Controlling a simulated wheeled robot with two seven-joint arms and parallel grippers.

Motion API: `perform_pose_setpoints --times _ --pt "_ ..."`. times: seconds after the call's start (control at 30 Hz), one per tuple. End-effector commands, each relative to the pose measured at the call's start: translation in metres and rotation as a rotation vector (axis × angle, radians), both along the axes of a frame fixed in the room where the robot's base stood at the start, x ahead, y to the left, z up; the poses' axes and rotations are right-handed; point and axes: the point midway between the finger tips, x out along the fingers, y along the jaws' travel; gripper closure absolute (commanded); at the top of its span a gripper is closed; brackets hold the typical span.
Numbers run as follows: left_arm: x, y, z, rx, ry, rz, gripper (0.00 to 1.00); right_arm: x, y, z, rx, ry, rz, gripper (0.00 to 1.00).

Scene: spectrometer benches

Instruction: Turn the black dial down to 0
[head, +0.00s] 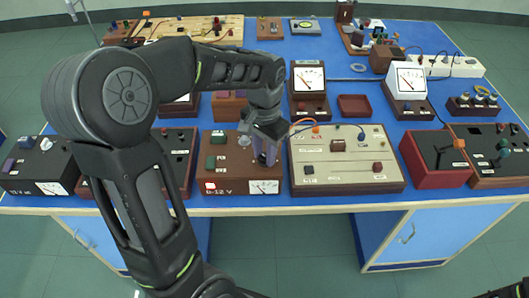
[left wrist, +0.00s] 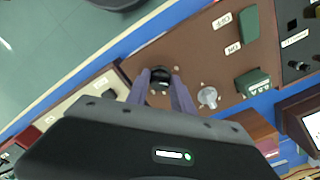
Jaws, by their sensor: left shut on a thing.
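The brown power supply box (head: 232,172), marked 0-12 V, stands at the front of the blue bench, with a white meter (head: 264,187) on its front. Its black dial (left wrist: 160,77) shows in the left wrist view between my two finger tips; its scale cannot be read. In the head view my gripper hides most of the dial. My left gripper (head: 264,157) points down at the right part of the box top and is shut on the black dial; its fingers also show in the left wrist view (left wrist: 161,88).
A silver knob (left wrist: 208,97) and green blocks (left wrist: 254,82) share the box top with the dial. A cream panel (head: 345,165) stands close on the right, with an orange lead (head: 301,122) near my gripper. Meters and other boxes crowd the bench.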

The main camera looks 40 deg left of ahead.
Motion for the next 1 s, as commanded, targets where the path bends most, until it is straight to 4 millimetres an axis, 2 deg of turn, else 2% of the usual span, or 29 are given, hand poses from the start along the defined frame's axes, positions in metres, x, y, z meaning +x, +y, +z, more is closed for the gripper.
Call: perform_pose_setpoints --times 0.6,1.0 --pt "0.0006 -0.0003 0.0003 0.001 -0.002 0.567 1.00 0.0001 0.0000 -0.0067 0.000 0.000 0.000 1.00" --pt "0.0008 -0.0004 0.0006 0.000 -0.002 0.763 1.00 0.0001 0.0000 -0.0084 0.000 -0.001 0.000 1.00"
